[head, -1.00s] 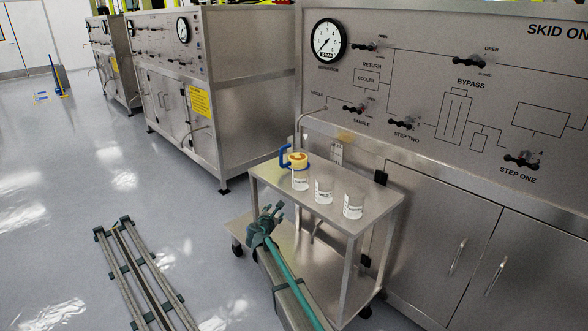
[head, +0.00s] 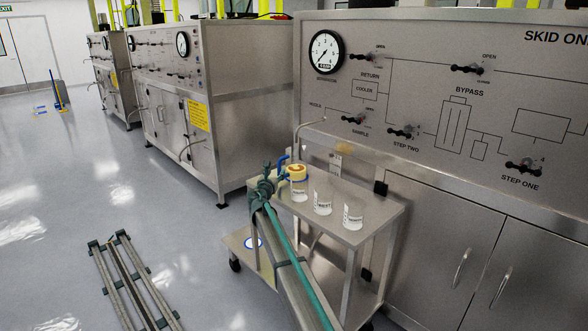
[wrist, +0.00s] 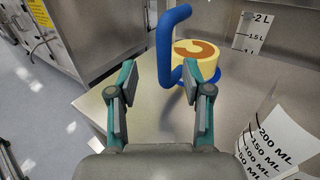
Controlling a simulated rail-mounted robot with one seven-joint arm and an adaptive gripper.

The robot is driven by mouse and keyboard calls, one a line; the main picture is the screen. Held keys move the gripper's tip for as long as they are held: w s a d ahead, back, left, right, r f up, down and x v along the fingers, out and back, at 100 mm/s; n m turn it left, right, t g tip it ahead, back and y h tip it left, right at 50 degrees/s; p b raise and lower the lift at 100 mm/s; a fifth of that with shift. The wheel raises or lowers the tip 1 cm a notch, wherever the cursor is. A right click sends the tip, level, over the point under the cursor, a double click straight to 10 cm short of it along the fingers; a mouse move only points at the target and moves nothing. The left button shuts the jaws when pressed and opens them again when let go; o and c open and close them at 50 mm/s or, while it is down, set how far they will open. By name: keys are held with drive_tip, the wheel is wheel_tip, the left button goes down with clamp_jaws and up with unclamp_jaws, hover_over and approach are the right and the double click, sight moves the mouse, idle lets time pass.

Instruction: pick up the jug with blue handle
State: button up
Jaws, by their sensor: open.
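The jug (head: 298,185) stands upright at the back left of the cart's steel top (head: 340,229). It has a yellow rim, brown contents and a blue handle (head: 283,165) on its left side. In the wrist view the blue handle (wrist: 164,45) rises ahead of the fingers, a little right of the middle, with the jug's yellow rim (wrist: 198,56) behind it. My gripper (wrist: 161,95) is open and empty, with a finger on each side of the view. In the head view my gripper (head: 265,178) is just left of the jug and partly overlaps the handle.
Two white-labelled beakers (head: 322,203) (head: 353,215) stand right of the jug on the cart; one beaker (wrist: 272,145) shows close at right in the wrist view. The skid panel (head: 440,110) stands behind the cart. Open floor (head: 100,190) lies to the left.

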sight(279, 170)
drive_tip(key=w, duration=0.2)
drive_tip(key=w+d, duration=0.1)
drive_tip(key=w, duration=0.2)
drive_tip(key=shift+f, duration=0.2)
drive_tip(key=shift+s, duration=0.1)
drive_tip(key=shift+d, duration=0.1)
clamp_jaws()
